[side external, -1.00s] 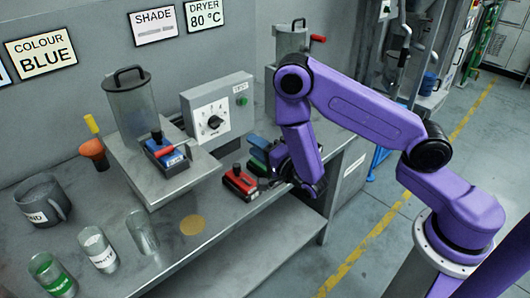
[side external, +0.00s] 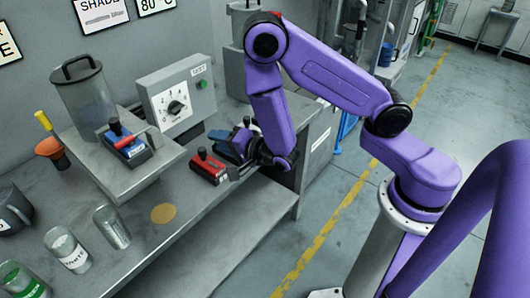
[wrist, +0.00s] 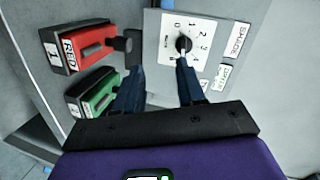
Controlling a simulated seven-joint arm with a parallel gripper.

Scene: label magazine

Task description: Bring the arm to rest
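My gripper (side external: 240,147) is over the bench's right end, close to a red cartridge (side external: 208,167) that lies on the bench. In the wrist view my gripper (wrist: 159,67) has its two dark blue fingers apart, with nothing held between them. The red cartridge (wrist: 88,46), marked 1 RED with a black knob, is left of the fingers. A green cartridge (wrist: 97,93) lies below it, close to the left finger. In the side view, my gripper and wrist partly hide that area, and the green cartridge cannot be made out.
A dial box (side external: 177,100), also in the wrist view (wrist: 203,40), stands behind. Glass jars (side external: 68,250) and a dark mug (side external: 13,210) stand at left.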

